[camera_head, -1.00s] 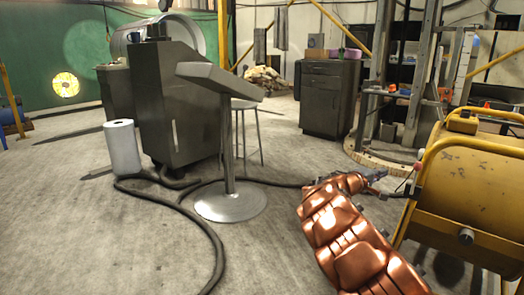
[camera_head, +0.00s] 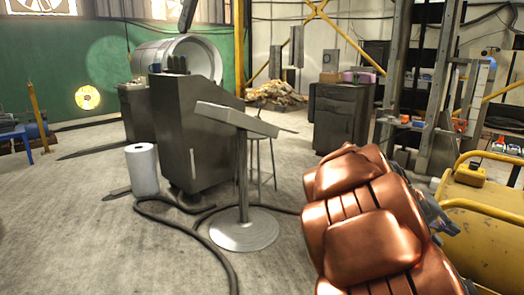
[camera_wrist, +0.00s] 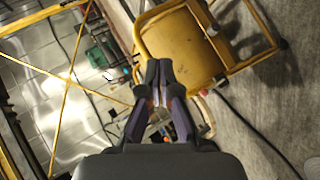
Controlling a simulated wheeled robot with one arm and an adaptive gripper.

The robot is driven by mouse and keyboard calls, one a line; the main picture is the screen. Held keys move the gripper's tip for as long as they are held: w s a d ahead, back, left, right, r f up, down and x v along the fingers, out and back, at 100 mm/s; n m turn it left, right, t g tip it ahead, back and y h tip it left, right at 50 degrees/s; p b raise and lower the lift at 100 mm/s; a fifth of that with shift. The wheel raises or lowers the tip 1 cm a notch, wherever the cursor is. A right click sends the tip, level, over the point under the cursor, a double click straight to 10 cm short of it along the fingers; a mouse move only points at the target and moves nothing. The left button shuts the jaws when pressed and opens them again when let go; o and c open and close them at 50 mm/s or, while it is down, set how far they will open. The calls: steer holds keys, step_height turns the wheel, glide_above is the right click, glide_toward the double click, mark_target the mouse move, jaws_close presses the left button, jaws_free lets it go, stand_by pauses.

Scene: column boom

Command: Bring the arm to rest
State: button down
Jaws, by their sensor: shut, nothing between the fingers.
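My copper-coloured arm rises from the bottom right of the head view and hides part of the floor behind it. My gripper (camera_wrist: 158,75) shows in the wrist view, its two dark fingers together at the tips with nothing between them. In that view the fingers point toward a yellow machine (camera_wrist: 182,48) with a tubular frame. In the head view the gripper itself is mostly hidden behind my arm, near the yellow machine (camera_head: 485,230) at the right edge.
A tilted-top pedestal stand (camera_head: 243,232) stands left of my arm, beside a dark cabinet (camera_head: 185,130). A white cylinder (camera_head: 142,170) and a black hose (camera_head: 190,228) are on the floor. A drawer cabinet (camera_head: 340,118) stands behind. The left floor is open.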

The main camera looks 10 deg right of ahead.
steer(key=s+a+r+n+y+p, duration=0.1)
steer(key=s+a+y+p, duration=0.3)
steer(key=a, duration=0.7)
steer(key=s+a+r+n+y+p, duration=0.1)
steer(key=s+a+r+y+p, duration=0.3)
steer(key=s+a+p, duration=0.5)
steer(key=s+a+r+n+y+p, duration=0.2)
steer(key=s+a+p, duration=0.5)
steer(key=a, duration=0.6)
steer(key=shift+s+r+y, duration=0.35)
steer(key=shift+s+y, duration=0.55)
steer(key=shift+s, duration=0.3)
steer(key=shift+d, duration=0.1)
